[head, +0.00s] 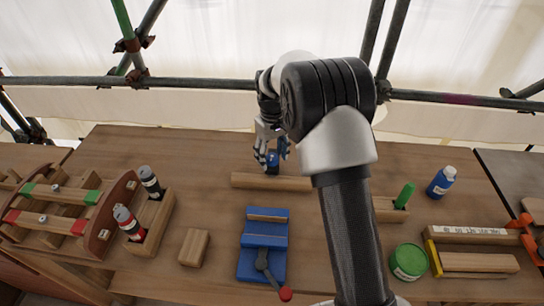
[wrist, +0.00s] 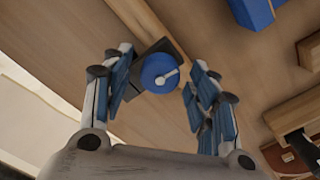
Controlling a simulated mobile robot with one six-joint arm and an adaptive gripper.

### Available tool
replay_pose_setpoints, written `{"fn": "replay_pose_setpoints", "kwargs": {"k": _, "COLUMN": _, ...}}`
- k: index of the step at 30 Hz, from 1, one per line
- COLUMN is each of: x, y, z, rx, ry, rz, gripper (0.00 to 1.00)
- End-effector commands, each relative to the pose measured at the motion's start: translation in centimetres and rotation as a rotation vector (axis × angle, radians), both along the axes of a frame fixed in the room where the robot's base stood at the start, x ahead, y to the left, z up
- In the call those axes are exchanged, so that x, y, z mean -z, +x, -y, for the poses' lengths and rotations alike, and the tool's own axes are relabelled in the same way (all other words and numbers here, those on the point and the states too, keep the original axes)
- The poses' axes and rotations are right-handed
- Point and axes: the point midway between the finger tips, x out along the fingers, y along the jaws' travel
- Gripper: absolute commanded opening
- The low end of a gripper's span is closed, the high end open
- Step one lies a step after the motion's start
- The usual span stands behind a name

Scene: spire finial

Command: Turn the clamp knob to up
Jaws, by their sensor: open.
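The clamp knob (wrist: 158,70) is a round blue knob on a dark square base. A pale pointer on its face points right and slightly up in the wrist view. In the head view the knob (head: 272,161) is small and partly hidden by my fingers, at the back middle of the bench. My gripper (wrist: 156,88) is open, with one blue-padded finger on each side of the knob and a visible gap on both sides. In the head view my gripper (head: 272,152) is directly over the knob. Whether the fingertips reach down to the knob's height is unclear.
A wooden bar (head: 270,182) lies just in front of the knob. A blue vise (head: 264,229) with a red-tipped lever stands nearer. A wooden block (head: 194,248), a bottle holder (head: 157,220), a green tin (head: 408,262) and a blue bottle (head: 440,182) stand around. Scaffold tubes run behind the bench.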

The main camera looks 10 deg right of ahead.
Motion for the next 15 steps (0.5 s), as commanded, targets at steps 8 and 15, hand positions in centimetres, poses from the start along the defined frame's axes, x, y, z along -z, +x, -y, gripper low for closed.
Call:
{"fn": "replay_pose_setpoints", "kwargs": {"k": 8, "x": 0.05, "y": -0.01, "z": 0.00, "rx": 0.000, "ry": 0.000, "rz": 0.000, "gripper": 0.52}}
{"fn": "replay_pose_setpoints", "kwargs": {"k": 15, "x": 0.04, "y": -0.01, "z": 0.00, "rx": 0.000, "ry": 0.000, "rz": 0.000, "gripper": 0.36}}
